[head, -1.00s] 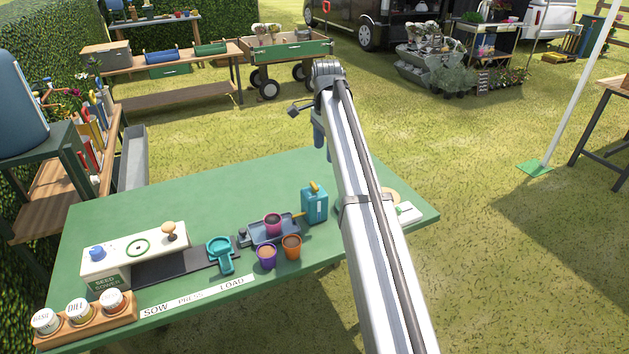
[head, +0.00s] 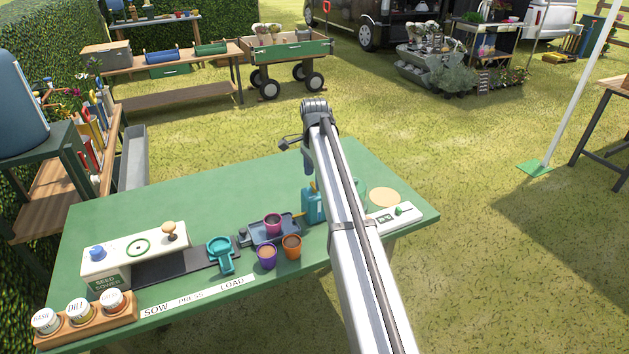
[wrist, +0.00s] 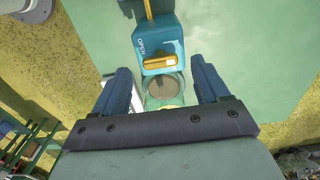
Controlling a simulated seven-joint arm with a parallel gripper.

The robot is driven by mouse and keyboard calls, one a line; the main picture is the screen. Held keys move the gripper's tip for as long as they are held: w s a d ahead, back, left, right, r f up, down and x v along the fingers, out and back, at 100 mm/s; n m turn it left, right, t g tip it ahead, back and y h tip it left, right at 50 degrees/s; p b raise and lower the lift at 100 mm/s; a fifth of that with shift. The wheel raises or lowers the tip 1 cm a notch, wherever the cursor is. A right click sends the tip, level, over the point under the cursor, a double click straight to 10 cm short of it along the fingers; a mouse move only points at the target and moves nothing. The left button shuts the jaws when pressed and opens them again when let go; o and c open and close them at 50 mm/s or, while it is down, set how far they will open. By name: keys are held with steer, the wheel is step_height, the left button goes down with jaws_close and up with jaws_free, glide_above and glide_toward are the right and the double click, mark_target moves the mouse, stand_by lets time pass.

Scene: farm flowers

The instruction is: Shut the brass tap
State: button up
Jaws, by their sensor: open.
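The teal tank (head: 312,206) stands on the green table, partly hidden behind my arm in the head view. In the wrist view the tank (wrist: 160,38) shows the word OPEN. The brass tap (wrist: 162,64) is a bar lying crosswise in the picture, just below that word. My gripper (wrist: 161,72) is open and empty, with one dark blue finger on each side of the tap and apart from it. In the head view my gripper (head: 308,162) hangs above the tank. A clear round vessel (wrist: 166,90) with a brownish disc shows below the tap, between the fingers.
Left of the tank stand a grey tray (head: 270,230) with a pink pot, a purple pot (head: 266,256) and an orange pot (head: 292,246). A tan disc (head: 385,197) and a white device (head: 394,218) lie to the right. The table's back half is clear.

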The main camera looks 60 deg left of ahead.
steer(key=shift+f, duration=1.15)
steer(key=c, duration=1.1)
